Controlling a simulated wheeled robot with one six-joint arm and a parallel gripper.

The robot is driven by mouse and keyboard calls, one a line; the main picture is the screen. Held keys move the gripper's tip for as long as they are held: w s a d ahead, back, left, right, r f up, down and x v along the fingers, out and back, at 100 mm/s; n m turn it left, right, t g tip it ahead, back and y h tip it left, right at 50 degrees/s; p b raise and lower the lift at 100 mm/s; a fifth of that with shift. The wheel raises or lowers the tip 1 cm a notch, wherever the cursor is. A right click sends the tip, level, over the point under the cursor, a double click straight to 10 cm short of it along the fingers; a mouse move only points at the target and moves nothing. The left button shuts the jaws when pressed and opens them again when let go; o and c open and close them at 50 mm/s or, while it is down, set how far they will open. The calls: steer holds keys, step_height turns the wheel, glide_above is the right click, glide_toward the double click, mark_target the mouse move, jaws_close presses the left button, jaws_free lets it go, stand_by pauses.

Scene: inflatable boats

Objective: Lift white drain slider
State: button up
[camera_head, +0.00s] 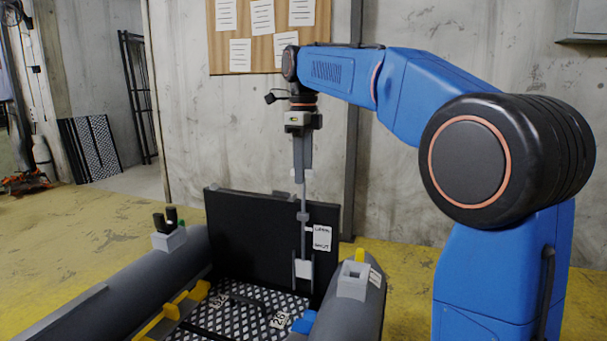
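The white drain slider (303,269) shows as a small pale plate low on the black transom board of a grey inflatable boat. It sits between upright grey guides. A thin grey rod (304,200) runs straight up from it through a bracket on the board's top edge. My gripper (302,177) points straight down at the rod's upper end, above the board. A small pale piece shows at the fingertips. The fingers look close together, but the gap between them and any grip on the rod are too small to tell.
A white label (322,238) with OPEN and SHUT marks is beside the rod. Grey boat tubes (150,288) flank the patterned floor (240,308). A pale block (353,280) sits on the right tube; another (168,238) holds dark and green pieces. A concrete wall stands behind.

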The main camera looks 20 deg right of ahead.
steer(key=shift+r, duration=2.75)
